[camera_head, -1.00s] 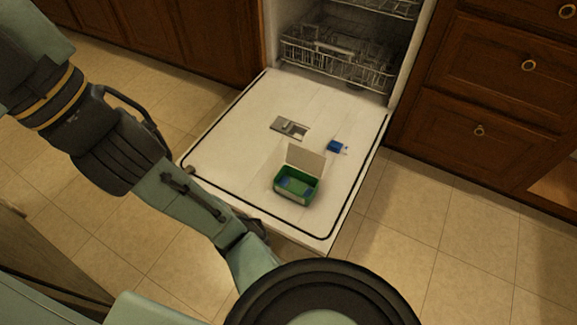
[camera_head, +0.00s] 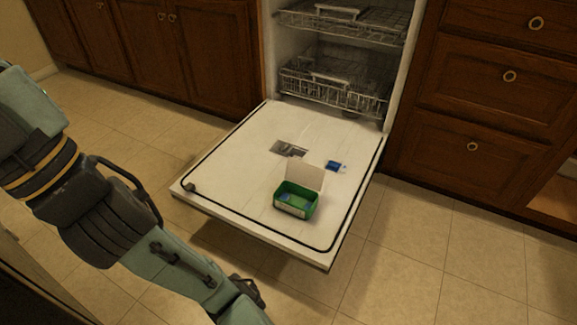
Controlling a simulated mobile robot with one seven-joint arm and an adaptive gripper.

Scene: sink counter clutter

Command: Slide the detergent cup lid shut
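The detergent cup (camera_head: 288,148) is a small grey fitting set into the inner face of the lowered dishwasher door (camera_head: 235,165). It is too small to tell how its lid stands. A blue detergent pod (camera_head: 334,166) lies on the door to the right of the cup. A green box (camera_head: 297,199) with its pale flap up stands on the door nearer to me and holds blue things. My arm runs along the lower left, clear of the cup. My gripper is not in view.
Two wire racks, an upper (camera_head: 343,20) and a lower (camera_head: 335,84), sit inside the dishwasher behind the door. Wooden drawers (camera_head: 478,88) stand on the right and cabinets (camera_head: 150,50) on the left. The tiled floor (camera_head: 420,250) right of the door is clear.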

